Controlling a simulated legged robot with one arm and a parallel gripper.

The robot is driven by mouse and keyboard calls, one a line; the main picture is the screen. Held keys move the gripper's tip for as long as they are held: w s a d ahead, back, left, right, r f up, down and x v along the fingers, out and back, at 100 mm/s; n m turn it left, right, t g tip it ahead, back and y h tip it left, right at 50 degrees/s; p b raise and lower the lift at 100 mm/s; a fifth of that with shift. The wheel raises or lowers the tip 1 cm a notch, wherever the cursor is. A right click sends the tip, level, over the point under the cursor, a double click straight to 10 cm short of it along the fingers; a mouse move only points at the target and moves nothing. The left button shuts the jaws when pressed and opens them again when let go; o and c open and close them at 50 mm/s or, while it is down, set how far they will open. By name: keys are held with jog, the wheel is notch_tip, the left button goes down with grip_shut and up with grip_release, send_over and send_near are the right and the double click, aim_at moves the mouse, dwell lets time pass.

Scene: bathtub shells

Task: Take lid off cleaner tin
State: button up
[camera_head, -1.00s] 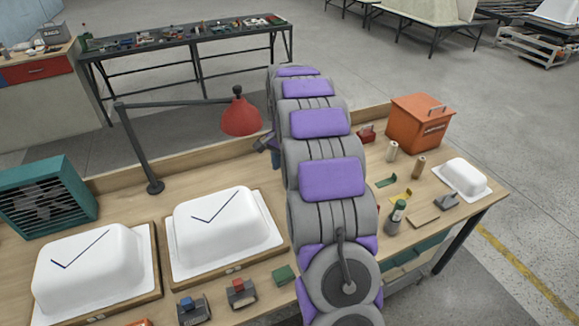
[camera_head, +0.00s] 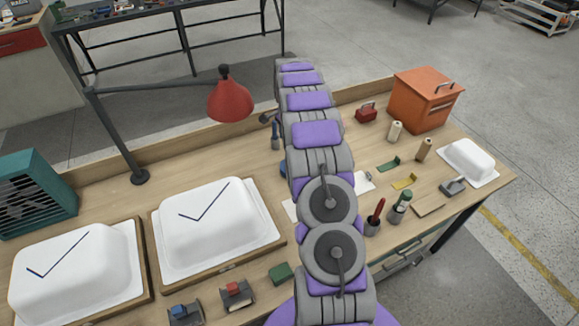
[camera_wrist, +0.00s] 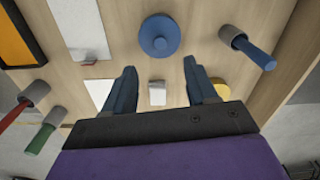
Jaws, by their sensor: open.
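A round blue tin with a blue lid and raised knob (camera_wrist: 160,37) stands on the wooden bench in the wrist view, seen from above. I take it for the cleaner tin. In the head view only a blue sliver (camera_head: 284,168) shows beside my arm, which hides the rest. My gripper (camera_wrist: 161,88) is open, with its two dark blue fingers apart and nothing held. The tin appears ahead of the fingertips, roughly centred between them, and apart from them. In the head view my gripper (camera_head: 271,130) shows small at the far end of the arm.
Grey holders with a blue (camera_wrist: 255,52), a red and a green handle stand around. A small pale block (camera_wrist: 157,93) and a yellow disc (camera_wrist: 221,88) lie nearby. A red lamp (camera_head: 230,99), white tub shells (camera_head: 215,222) and an orange box (camera_head: 425,98) stand on the bench.

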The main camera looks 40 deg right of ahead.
jog(key=f, duration=0.5)
jog(key=d+f+b, duration=0.1)
jog(key=f, duration=0.1)
jog(key=shift+f, duration=0.3)
notch_tip(320, 180, down, 5)
jog(key=shift+a+r+b, duration=0.15)
jog(key=shift+r+b, duration=0.05)
jog(key=shift+b, duration=0.5)
jog(key=shift+d, duration=0.25)
jog(key=shift+c, duration=0.5)
jog(key=shift+a, duration=0.15)
grip_shut()
